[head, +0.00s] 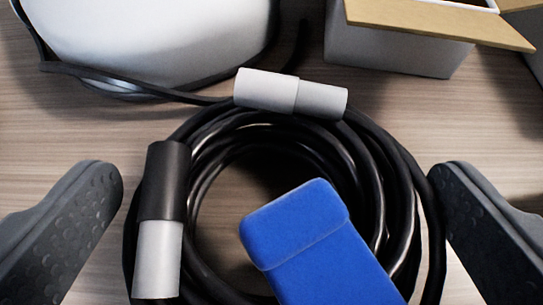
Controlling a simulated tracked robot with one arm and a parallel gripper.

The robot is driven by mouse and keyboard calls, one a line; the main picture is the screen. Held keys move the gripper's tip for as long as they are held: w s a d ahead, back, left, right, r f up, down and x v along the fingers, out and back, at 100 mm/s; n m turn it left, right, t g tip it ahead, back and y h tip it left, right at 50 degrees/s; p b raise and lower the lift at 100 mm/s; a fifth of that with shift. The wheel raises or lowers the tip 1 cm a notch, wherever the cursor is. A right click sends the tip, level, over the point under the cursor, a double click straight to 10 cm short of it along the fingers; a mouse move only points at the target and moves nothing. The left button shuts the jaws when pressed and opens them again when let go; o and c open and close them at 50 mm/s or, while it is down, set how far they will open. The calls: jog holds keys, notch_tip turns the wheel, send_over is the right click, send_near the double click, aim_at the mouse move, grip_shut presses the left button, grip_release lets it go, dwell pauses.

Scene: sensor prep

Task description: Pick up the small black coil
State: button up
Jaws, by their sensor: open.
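A black coil of cable (385,185) lies on the wood-grain surface in the lower middle of the view. It has a light grey connector (290,93) at its top and a black and grey connector (160,220) on its left side. My gripper (272,200) is open, with one dark finger on each side of the coil. The right finger is very near the coil's right edge; I cannot tell whether they touch. The coil's lower part runs out of the frame and is partly hidden by a blue object.
The blue box-like object (325,245) overlaps the coil's middle and lower right. A white rounded object (150,40) with a black cable stands behind at upper left. A white box (395,48) with open tan flaps stands at upper right. Bare surface shows at far left.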

jog(key=shift+w+f, duration=0.3)
jog(key=shift+w, duration=0.35)
jog(key=shift+c, duration=0.3)
jog(key=c, duration=0.7)
jog(key=shift+o, duration=0.2)
